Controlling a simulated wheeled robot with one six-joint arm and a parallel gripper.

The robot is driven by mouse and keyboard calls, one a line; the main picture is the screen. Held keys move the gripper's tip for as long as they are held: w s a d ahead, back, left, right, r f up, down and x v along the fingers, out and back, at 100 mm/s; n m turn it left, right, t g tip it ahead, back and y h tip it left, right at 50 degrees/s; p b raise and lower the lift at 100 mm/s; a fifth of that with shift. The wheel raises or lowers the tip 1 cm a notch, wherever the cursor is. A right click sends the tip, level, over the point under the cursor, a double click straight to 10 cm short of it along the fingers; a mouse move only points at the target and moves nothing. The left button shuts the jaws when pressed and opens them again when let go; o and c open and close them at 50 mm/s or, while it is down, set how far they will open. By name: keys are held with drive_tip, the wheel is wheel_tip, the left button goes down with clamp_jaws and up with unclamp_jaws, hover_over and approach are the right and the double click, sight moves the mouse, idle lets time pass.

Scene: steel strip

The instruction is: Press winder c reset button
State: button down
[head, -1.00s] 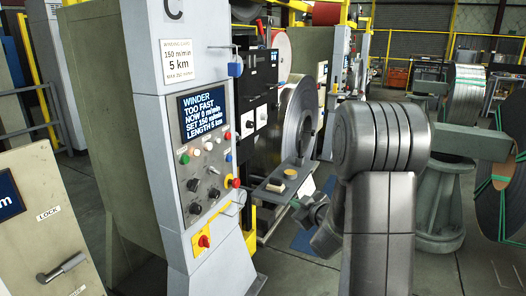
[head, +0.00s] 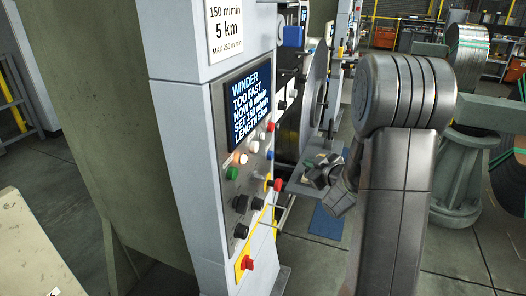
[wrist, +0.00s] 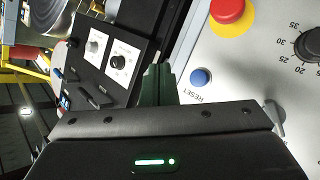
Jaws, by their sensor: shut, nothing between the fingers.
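The winder control panel (head: 215,205) stands left of my arm in the head view, with a lit screen (head: 250,105) reading WINDER TOO FAST. The blue reset button (wrist: 201,77), labelled RESET, is just right of my gripper's fingertips (wrist: 158,75) in the wrist view. Whether the fingertips are near the panel's surface in depth, I cannot tell. The blue button also shows small at the panel's right side in the head view (head: 270,155). My gripper (head: 322,170) is shut and empty, to the right of the panel, partly hidden by my arm.
A red emergency button on a yellow ring (wrist: 229,10) and a black dial (wrist: 309,45) sit near the reset button. Green (head: 232,173) and white buttons, black knobs and a red switch on yellow (head: 247,263) are also on the panel. A steel coil (head: 316,100) stands behind.

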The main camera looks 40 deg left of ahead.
sight(272, 156)
drive_tip(key=shift+d, duration=0.15)
drive_tip(key=s+a+b, duration=0.2)
drive_tip(key=a, duration=0.6)
drive_tip(key=shift+s+a, duration=0.25)
drive_tip(key=shift+s, duration=0.1)
drive_tip(key=shift+a+b, duration=0.1)
drive_tip(key=shift+b, duration=0.2)
idle(1.8)
drive_tip(key=shift+s+a, duration=0.15)
drive_tip(key=shift+a, duration=0.15)
drive_tip(key=shift+s+a+r+b, duration=0.1)
drive_tip(key=shift+s+a+b, duration=0.05)
drive_tip(key=shift+a+b, duration=0.4)
idle(0.8)
idle(0.4)
drive_tip(key=shift+w+d, duration=0.25)
drive_tip(key=shift+d, duration=0.7)
